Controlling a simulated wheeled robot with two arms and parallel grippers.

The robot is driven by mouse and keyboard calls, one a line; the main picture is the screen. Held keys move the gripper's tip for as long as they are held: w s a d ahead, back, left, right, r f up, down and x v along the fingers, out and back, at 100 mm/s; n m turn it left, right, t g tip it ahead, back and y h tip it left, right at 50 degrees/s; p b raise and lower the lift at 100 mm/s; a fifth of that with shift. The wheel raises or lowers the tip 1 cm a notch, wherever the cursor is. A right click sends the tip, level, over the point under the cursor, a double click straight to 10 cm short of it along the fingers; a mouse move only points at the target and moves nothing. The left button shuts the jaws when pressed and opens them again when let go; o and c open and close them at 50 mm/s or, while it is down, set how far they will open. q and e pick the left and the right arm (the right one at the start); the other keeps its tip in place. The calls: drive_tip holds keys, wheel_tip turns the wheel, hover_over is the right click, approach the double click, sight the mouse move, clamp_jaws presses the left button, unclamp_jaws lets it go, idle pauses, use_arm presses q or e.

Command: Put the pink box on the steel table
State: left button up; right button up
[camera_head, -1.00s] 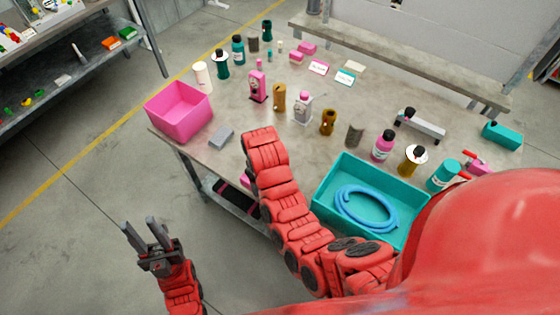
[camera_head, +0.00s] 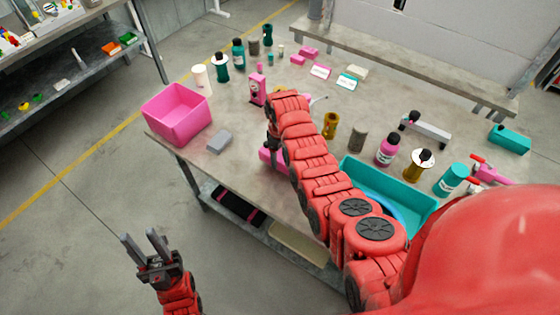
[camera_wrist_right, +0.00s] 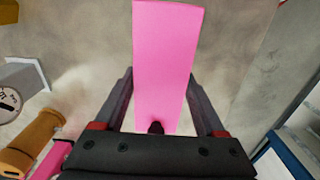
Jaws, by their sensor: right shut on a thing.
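A pink box (camera_wrist_right: 163,65) is held between the fingers of my right gripper (camera_wrist_right: 160,108), which is shut on it. In the head view a part of the pink box (camera_head: 268,157) shows below my right arm, over the near edge area of the steel table (camera_head: 228,118); my arm hides the rest. I cannot tell whether the box touches the tabletop. My left gripper (camera_head: 145,244) is open and empty over the floor, left of and in front of the table.
A pink open bin (camera_head: 176,114) stands at the table's left corner, with a grey block (camera_head: 219,142) beside it. Several bottles and small boxes fill the back and right. A teal tray (camera_head: 402,202) with a blue hose is partly behind my arm. A shelf stands upper left.

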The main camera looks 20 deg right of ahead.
sight(280, 161)
drive_tip(key=shift+f+p, duration=0.2)
drive_tip(key=shift+p, duration=0.1)
drive_tip(key=shift+s+f, duration=0.1)
drive_tip(key=shift+f, duration=0.8)
drive_tip(key=shift+f+p, duration=0.35)
drive_tip(key=shift+f, duration=0.3)
drive_tip(key=o, duration=1.5)
drive_tip(key=shift+f, duration=0.1)
drive_tip(key=shift+r, duration=0.2)
